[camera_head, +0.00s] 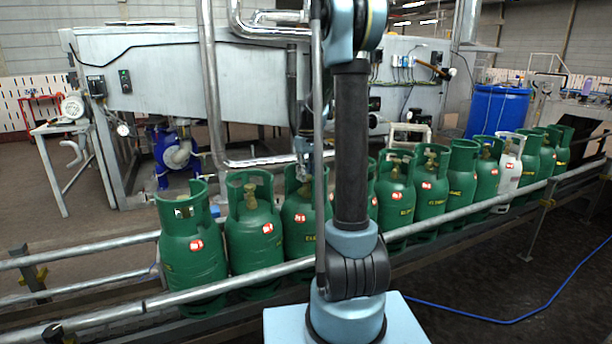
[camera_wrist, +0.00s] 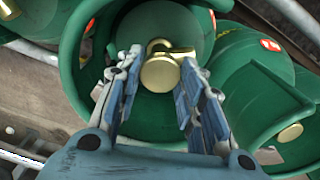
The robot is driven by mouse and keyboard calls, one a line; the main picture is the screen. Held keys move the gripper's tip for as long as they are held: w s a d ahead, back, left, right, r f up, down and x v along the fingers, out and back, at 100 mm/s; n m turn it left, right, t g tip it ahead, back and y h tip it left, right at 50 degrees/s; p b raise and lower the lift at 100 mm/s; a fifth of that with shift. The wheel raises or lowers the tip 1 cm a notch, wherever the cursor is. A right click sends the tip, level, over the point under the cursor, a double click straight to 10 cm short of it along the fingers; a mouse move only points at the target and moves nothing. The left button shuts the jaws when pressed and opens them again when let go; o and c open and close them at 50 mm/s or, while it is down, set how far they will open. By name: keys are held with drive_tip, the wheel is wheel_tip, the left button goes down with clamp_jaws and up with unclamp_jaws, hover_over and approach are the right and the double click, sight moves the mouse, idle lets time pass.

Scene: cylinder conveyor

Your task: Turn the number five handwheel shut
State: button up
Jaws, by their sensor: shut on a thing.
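A row of green gas cylinders stands on the conveyor, each with a brass valve inside a collar. My gripper (camera_head: 303,172) reaches down into the collar of the third cylinder from the left (camera_head: 300,240), partly hidden behind my own arm. In the wrist view, the round brass handwheel (camera_wrist: 160,74) sits between the two fingers of my gripper (camera_wrist: 162,66), which are shut on its sides. The green collar (camera_wrist: 72,50) curves around the fingers. The red label (camera_head: 300,218) on this cylinder is too small to read surely.
Neighbouring green cylinders (camera_head: 255,242) stand close on both sides. One white cylinder (camera_head: 508,165) is farther right. A metal rail (camera_head: 220,286) runs along the front. A blue drum (camera_head: 495,110) and grey machine (camera_head: 160,75) stand behind.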

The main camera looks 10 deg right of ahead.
drive_tip(key=m, duration=0.4)
drive_tip(key=shift+m, duration=0.3)
drive_tip(key=m, duration=0.4)
drive_tip(key=shift+m, duration=0.3)
drive_tip(key=m, duration=0.4)
drive_tip(key=shift+w+m, duration=0.1)
drive_tip(key=shift+m, duration=1.9)
drive_tip(key=o, duration=1.1)
drive_tip(key=shift+c, duration=0.2)
wheel_tip(320, 180, up, 12)
